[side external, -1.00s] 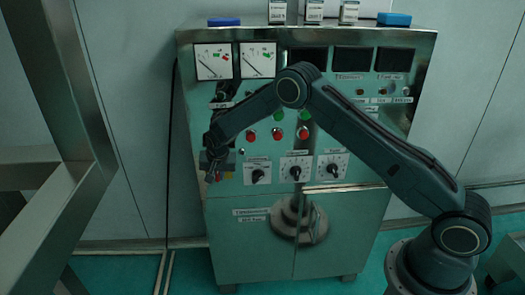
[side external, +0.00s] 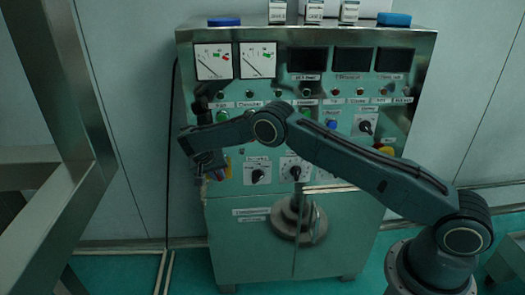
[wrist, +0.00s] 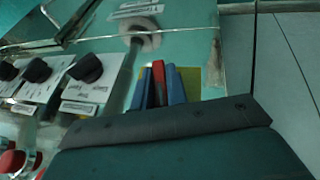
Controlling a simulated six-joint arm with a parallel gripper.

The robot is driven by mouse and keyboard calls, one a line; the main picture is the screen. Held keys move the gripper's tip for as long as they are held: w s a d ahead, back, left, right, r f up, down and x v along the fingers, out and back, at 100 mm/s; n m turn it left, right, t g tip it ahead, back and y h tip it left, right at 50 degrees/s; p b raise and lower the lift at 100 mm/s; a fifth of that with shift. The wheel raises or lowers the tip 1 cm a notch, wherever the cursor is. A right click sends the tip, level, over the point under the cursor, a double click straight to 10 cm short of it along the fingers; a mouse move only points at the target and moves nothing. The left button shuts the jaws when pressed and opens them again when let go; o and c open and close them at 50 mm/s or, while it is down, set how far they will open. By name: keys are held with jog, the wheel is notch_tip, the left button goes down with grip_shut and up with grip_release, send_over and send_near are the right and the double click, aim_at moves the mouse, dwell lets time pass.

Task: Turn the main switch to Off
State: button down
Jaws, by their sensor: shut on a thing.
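The main switch shows in the wrist view as a red handle (wrist: 158,80) on a yellow plate (wrist: 188,78). My gripper (wrist: 159,91) has its two blue fingers on either side of the red handle and is shut on it. In the side external view my gripper (side external: 211,174) is at the lower left of the panel, in front of a yellow patch of the switch plate (side external: 227,171). My wrist hides most of the switch there, and its exact setting cannot be read.
The control cabinet (side external: 255,240) carries several black knobs (side external: 257,175), lamps, buttons and two meters (side external: 214,62). Small boxes (side external: 314,10) stand on top. A metal frame (side external: 70,130) stands at the left. A round-based metal part (side external: 297,222) is low in front of the cabinet.

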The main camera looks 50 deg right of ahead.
dwell(0.5)
jog(key=c, duration=1.4)
grip_release()
jog(key=v, duration=1.3)
jog(key=shift+a+r, duration=0.2)
jog(key=shift+r, duration=0.15)
